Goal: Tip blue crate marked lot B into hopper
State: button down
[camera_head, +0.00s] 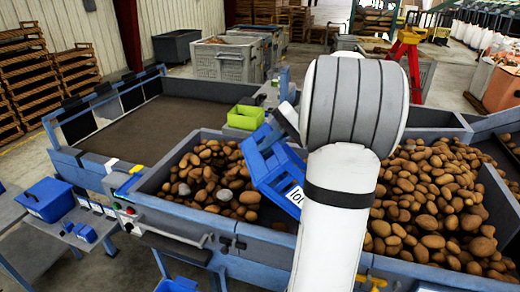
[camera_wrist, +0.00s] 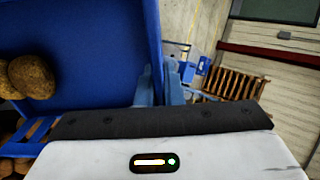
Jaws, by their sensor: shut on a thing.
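The blue crate (camera_head: 265,165) is held in the air, steeply tilted, above the potatoes in the grader. Its white label shows "lo"; the rest is hidden behind my arm. My gripper (camera_head: 275,138) is shut on the crate's wall, partly hidden by my wrist. In the wrist view, the gripper fingers (camera_wrist: 160,85) grip the rim of the crate (camera_wrist: 85,60), and a couple of potatoes (camera_wrist: 30,77) show at the left, inside the crate. The hopper (camera_head: 150,183) beneath holds potatoes (camera_head: 215,165) and some greyer lumps; I cannot tell its full extent behind my arm.
More potatoes (camera_head: 430,200) fill the section right of my arm. A green crate (camera_head: 245,118) sits on the grader's far edge. Another blue crate (camera_head: 47,200) stands on the side table at left. The wide dark belt (camera_head: 170,120) behind is empty.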

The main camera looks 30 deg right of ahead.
jog(key=s+d+r+t+y, duration=0.1)
jog(key=s+d+r+y, duration=0.1)
jog(key=d, duration=0.6)
jog(key=shift+s+r+y, duration=0.2)
jog(key=shift+r+y, duration=0.35)
jog(key=shift+y, duration=0.25)
